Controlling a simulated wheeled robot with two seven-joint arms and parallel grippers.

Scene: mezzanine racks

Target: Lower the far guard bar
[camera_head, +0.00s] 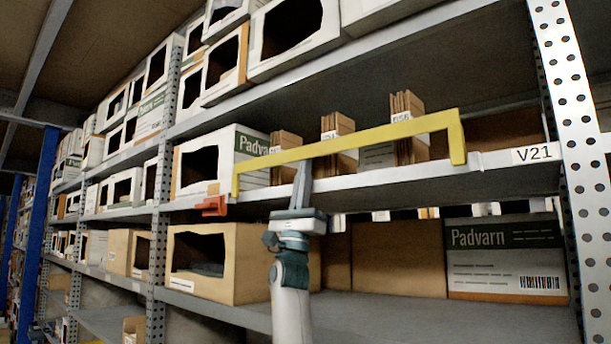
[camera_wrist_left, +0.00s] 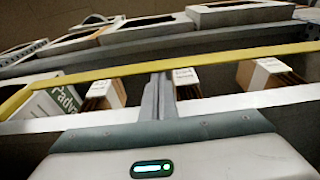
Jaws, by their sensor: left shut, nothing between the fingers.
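A yellow guard bar (camera_head: 380,136) runs along the front of the middle shelf, raised above the shelf edge, with a short leg bent down at each end. It also crosses the left wrist view (camera_wrist_left: 230,58). My left gripper (camera_head: 304,165) is upright in front of the shelf. Its grey fingers are shut and empty, with tips close to the underside of the bar, left of its middle. I cannot tell if they touch it. The wrist view shows the same fingers (camera_wrist_left: 157,85) pointing at the bar. My right gripper is not in view.
Thin brown cartons (camera_head: 407,125) stand behind the bar. A white Padvarn box (camera_head: 252,143) is at its left end. An orange-red bracket (camera_head: 210,207) juts from the shelf edge.

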